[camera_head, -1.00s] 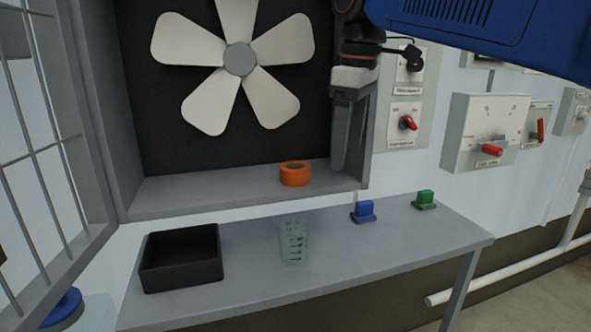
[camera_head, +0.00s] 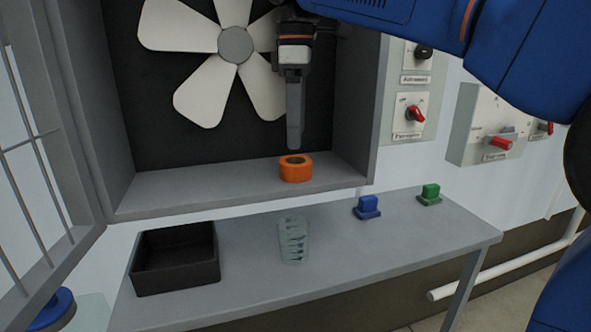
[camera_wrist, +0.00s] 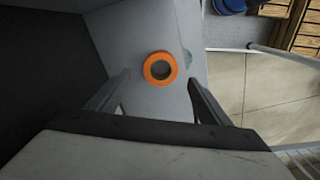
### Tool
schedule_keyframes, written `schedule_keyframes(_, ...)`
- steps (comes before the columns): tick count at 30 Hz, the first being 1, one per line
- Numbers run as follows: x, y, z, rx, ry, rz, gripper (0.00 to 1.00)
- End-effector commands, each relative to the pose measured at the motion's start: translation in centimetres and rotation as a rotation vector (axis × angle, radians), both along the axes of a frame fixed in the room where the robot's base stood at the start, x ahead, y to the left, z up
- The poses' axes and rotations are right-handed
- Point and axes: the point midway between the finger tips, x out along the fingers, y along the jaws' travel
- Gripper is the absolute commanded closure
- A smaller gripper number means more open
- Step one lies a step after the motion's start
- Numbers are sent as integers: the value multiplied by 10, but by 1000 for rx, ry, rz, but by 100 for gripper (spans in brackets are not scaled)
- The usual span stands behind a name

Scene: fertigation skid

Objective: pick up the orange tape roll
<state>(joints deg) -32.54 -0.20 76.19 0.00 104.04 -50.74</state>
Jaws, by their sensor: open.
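The orange tape roll (camera_head: 295,168) lies flat on the floor of the grey fan box (camera_head: 190,185), near its front edge. My gripper (camera_head: 294,148) points down just above the roll, inside the box opening, with nothing held. My gripper (camera_wrist: 155,92) is open in that view. Both fingers appear clear of the roll. The exact height of the tips over the roll is hard to tell.
A white-bladed fan (camera_head: 234,45) stands close behind my gripper. The box's right wall (camera_head: 362,110) is to its right. Below, a grey table (camera_head: 340,255) bears a black tray (camera_head: 175,262), a clear beaker (camera_head: 293,240), a blue block (camera_head: 367,208) and a green block (camera_head: 429,195).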

Motion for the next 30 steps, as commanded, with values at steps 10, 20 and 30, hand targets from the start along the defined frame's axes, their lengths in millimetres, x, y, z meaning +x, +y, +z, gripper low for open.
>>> schedule_keyframes(10,-2,1,-29,-1,1,0,28)
schedule_keyframes(20,-1,2,-59,0,0,-1,28)
schedule_keyframes(30,-1,2,-59,0,-1,-1,59)
